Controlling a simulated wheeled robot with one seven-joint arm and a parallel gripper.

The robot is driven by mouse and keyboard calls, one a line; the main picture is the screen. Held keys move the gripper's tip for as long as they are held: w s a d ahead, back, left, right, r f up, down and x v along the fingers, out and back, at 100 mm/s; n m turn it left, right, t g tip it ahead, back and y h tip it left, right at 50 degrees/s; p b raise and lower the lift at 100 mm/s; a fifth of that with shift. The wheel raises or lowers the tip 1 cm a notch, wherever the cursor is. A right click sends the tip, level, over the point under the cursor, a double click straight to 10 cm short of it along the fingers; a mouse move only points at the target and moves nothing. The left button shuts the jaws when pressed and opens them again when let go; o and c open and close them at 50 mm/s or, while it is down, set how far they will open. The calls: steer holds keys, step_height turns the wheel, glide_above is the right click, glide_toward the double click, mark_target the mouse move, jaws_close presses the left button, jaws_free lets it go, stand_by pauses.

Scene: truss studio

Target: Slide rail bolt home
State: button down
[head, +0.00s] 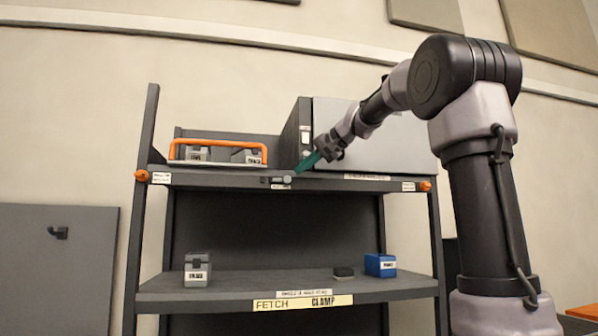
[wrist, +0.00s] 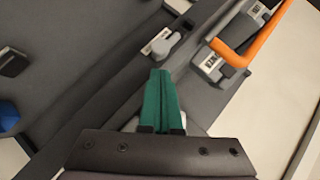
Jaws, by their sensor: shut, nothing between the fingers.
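The rail bolt, a small grey sliding piece with a rounded knob (head: 279,181), sits on the front edge of the upper shelf (head: 225,178). In the wrist view the bolt (wrist: 166,46) lies just beyond my fingertips, beside a small white label. My gripper (head: 300,168) has green fingers, shut with nothing between them. Its tips are close to the bolt's right end in the head view. In the wrist view my gripper (wrist: 161,78) points at the bolt; I cannot tell whether it touches. The orange rail (head: 218,142) stands across the upper shelf's left bay.
Grey labelled blocks (head: 197,154) sit behind the rail. A grey cabinet (head: 370,140) fills the upper shelf's right side. The lower shelf (head: 240,285) holds a grey block (head: 198,268), a black piece (head: 344,272) and a blue block (head: 380,265). Space before the shelves looks clear.

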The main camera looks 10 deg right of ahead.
mark_target(287, 180)
steer(key=shift+w+a+f, duration=0.1)
steer(key=shift+a+f, duration=0.45)
steer(key=shift+a, duration=0.1)
steer(key=shift+a, duration=1.7)
steer(key=shift+r, duration=0.1)
